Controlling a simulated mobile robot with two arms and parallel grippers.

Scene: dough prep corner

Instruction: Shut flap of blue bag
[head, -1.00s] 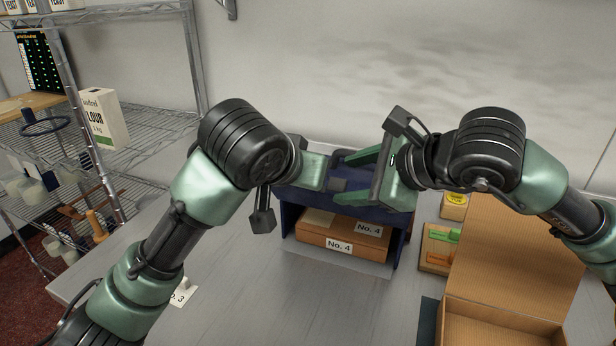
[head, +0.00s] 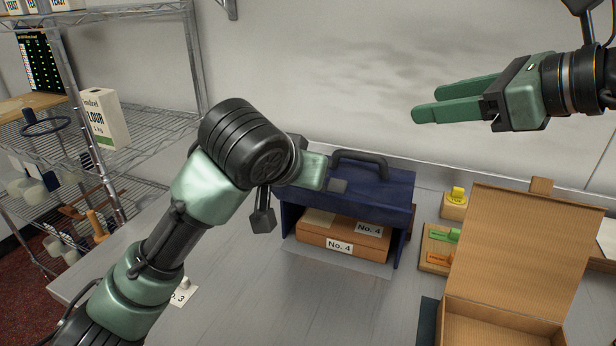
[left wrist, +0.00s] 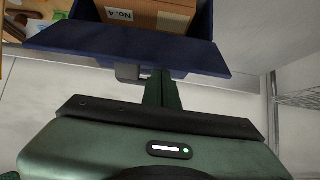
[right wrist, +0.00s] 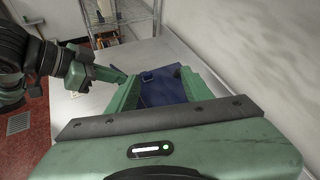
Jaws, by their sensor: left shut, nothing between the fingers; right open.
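The dark blue bag (head: 382,192) stands on the table with a black handle (head: 360,160) on top. Its front is open, and a brown box (head: 325,235) marked No. 4 shows inside. A grey tab (head: 337,185) sits near its upper front edge. My left gripper (head: 318,172) is shut and empty at the bag's top left; its fingers (left wrist: 161,90) show against the blue panel (left wrist: 130,46) in the left wrist view. Whether they touch is unclear. My right gripper (head: 428,103) is open and empty, raised above and right of the bag, which shows in the right wrist view (right wrist: 165,88).
An open cardboard box (head: 520,250) stands right of the bag. Wooden blocks with green and orange pieces (head: 438,248) and a yellow piece (head: 457,196) lie between them. A wire shelf (head: 130,130) stands at left.

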